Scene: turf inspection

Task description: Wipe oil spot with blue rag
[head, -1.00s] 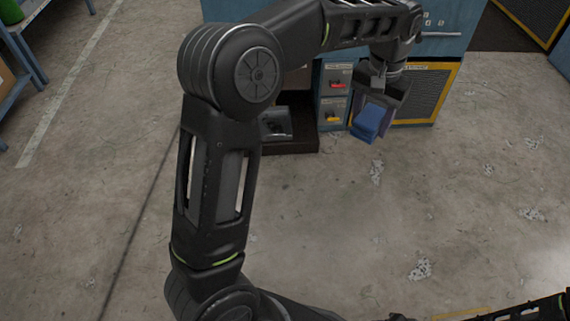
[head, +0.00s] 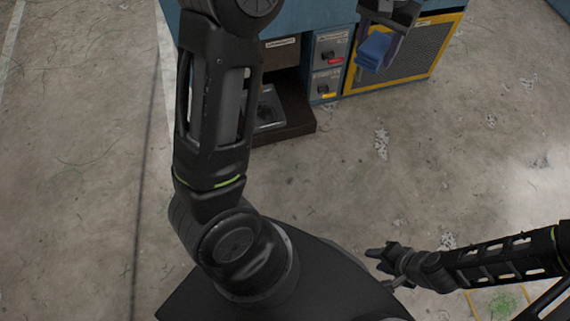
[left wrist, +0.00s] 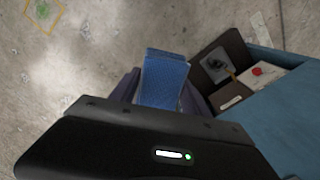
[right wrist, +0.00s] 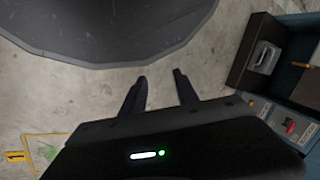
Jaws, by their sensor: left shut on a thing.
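A folded blue rag (head: 375,50) is held by my left gripper (head: 385,32), in front of the blue cabinet at the top of the head view. In the left wrist view the rag (left wrist: 164,80) sits between the two purple-grey fingers. A greenish spot (head: 502,302) lies on the floor inside a yellow outline at the lower right, partly hidden by my right arm. It also shows in the left wrist view (left wrist: 42,10), apart from the rag. My right gripper (head: 375,262) is open and empty over the floor. Its separated fingers show in the right wrist view (right wrist: 160,90).
Pale flecked patches (head: 381,142) mark the concrete. The floor between cabinet and my base is clear.

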